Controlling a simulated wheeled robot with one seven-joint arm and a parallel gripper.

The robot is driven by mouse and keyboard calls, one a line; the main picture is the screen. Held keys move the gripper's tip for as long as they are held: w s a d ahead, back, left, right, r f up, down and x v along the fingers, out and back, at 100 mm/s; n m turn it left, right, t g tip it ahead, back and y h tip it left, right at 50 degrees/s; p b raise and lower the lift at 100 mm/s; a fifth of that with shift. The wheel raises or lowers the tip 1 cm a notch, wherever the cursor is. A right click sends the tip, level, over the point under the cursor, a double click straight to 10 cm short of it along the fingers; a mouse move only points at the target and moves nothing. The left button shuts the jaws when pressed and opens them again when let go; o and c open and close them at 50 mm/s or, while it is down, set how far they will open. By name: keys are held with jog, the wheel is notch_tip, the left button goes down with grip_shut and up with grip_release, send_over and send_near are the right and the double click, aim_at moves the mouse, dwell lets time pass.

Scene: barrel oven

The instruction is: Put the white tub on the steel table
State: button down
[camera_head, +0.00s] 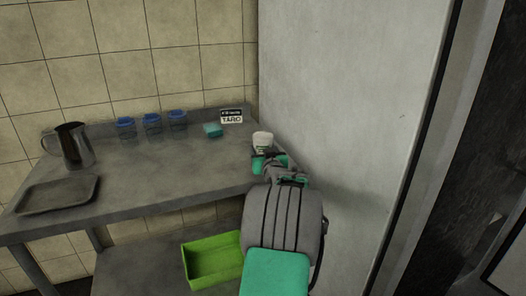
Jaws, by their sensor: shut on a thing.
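The white tub (262,139) is small and upright, with a dark marking low on its side. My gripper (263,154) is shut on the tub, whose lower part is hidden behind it. The steel table (180,166) stands along the tiled wall. The tub shows at the table's right end, close to the pale panel. I cannot tell whether the tub touches the table top or is held above it.
On the table are a metal jug (72,146), a dark tray (58,194), three blue-lidded containers (151,124), a teal block (213,130) and a TARO sign (231,117). A green crate (213,261) sits on the lower shelf. A tall pale panel (350,110) bounds the right. The table's middle is clear.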

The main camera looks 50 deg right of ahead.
jog(key=shift+r, duration=0.25)
jog(key=shift+f, duration=0.15)
jog(key=shift+c, duration=2.1)
grip_release()
jog(key=shift+f, duration=0.1)
jog(key=shift+s+r, duration=0.1)
jog(key=shift+r, duration=0.15)
jog(key=v, duration=1.2)
jog(key=shift+f, duration=0.15)
